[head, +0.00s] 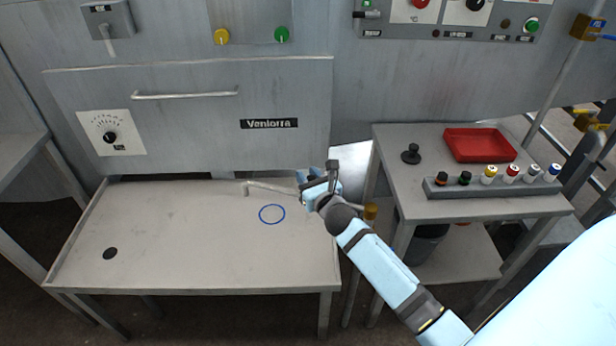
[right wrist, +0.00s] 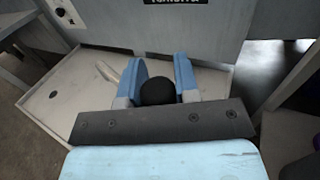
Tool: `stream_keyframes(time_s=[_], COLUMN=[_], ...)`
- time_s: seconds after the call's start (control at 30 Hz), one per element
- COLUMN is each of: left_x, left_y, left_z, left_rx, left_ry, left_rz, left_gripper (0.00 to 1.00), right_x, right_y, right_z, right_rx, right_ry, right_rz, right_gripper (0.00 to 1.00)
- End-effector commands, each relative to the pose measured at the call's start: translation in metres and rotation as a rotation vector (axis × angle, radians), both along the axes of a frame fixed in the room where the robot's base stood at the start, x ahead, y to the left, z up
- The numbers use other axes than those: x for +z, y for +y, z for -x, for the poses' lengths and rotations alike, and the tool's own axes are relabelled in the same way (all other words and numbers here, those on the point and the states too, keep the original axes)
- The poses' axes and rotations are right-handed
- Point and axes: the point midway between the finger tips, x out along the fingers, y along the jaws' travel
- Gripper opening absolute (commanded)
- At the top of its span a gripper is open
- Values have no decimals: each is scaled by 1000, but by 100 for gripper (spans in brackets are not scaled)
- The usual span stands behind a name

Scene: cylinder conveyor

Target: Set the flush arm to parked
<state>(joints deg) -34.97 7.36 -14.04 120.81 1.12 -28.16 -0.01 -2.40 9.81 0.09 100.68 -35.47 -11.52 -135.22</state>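The flush arm appears to be the thin pale pipe (head: 272,188) reaching over the bench, its bent free end on the left. Its right part is hidden behind my right gripper (head: 318,180). A brass-coloured fitting (head: 371,210) shows on a post just right of the bench. In the right wrist view the pipe (right wrist: 107,72) shows left of my fingers. The blue fingers of my right gripper (right wrist: 160,75) stand apart with a black round knob (right wrist: 157,92) between them; I cannot tell whether they press on it. My left gripper is out of view.
The bench (head: 180,265) has a raised rim, a blue ring mark (head: 271,214) and a black spot (head: 110,253). A side table (head: 395,150) on the right holds a red tray (head: 480,145), a rack (head: 500,187) of several capped cylinders and a black knobbed item (head: 411,154). The bench's left half is clear.

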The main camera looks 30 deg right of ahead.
Motion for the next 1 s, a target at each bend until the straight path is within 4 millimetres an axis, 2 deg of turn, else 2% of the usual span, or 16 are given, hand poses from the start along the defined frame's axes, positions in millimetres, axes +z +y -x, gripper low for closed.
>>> stream_keyframes(time_s=[0.27, 0.47, 0.67, 0.83, 1.0], left_x=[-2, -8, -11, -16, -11], left_y=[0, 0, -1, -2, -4], left_z=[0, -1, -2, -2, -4], left_rx=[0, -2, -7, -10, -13], left_ry=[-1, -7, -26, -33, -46], left_rz=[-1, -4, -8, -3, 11], left_gripper=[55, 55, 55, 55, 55], right_x=[-1, -2, -3, -2, 0], right_y=[-2, -14, -37, -65, -93], right_z=[-2, -9, -21, -28, -31], right_rx=[-17, -96, -246, -406, -568], right_ry=[-1, -2, -3, -3, -3], right_rz=[-1, -3, -4, -2, -1], right_gripper=[0, 0, 0, 0, 0])
